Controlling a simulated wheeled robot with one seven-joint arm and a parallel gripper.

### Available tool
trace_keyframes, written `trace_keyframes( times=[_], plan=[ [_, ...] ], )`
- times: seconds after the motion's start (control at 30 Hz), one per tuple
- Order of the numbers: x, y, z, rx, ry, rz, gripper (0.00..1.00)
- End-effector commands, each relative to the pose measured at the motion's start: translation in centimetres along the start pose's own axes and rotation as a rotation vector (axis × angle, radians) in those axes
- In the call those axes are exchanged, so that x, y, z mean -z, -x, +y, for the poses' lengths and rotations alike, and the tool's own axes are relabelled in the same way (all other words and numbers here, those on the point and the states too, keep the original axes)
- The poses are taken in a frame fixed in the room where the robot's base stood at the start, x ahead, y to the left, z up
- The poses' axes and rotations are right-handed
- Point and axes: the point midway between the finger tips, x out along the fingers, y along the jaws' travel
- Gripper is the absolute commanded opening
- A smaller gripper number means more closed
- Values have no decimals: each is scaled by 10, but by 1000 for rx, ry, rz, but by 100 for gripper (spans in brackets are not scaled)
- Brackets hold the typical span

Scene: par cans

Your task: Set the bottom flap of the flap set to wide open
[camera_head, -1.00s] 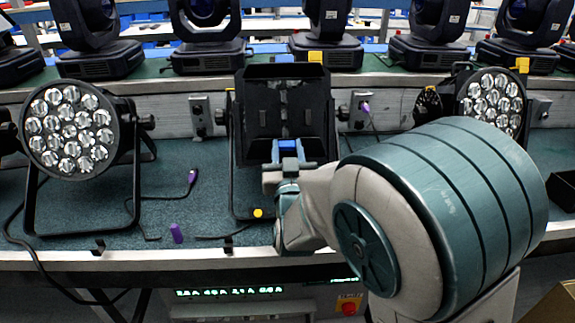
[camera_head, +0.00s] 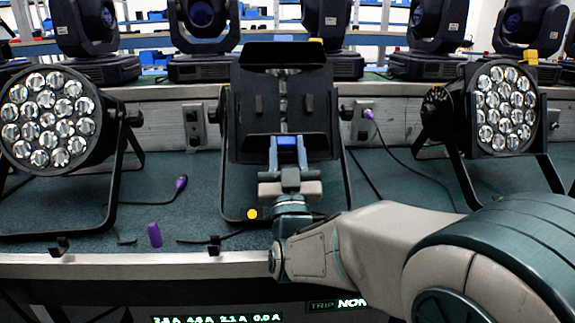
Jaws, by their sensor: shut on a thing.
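The flap set (camera_head: 251,120) is a black frame of flaps on a par can, standing at the middle of the bench. Its top flap (camera_head: 283,52) juts out above. Its bottom flap (camera_head: 320,148) shows as a dark strip along the lower edge, tilted outward toward me; its exact angle is hard to tell. My gripper (camera_head: 288,148), with blue fingers, reaches up from below and is shut on the bottom flap near its middle. The fingers and wrist hide part of the flap.
Par cans with clear lenses stand left (camera_head: 45,120) and right (camera_head: 503,108). Moving heads line the shelf behind. A purple-tipped cable (camera_head: 181,183) and a purple piece (camera_head: 154,235) lie on the teal bench top (camera_head: 105,245). The bench's front edge (camera_head: 150,265) runs below my arm.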

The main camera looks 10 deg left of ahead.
Motion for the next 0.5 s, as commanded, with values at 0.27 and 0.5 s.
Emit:
trace_keyframes(
  times=[0.27,0.5],
  plan=[
    [-3,4,0,0,-1,41,13],
    [-2,3,0,1,-1,48,13]
  ],
)
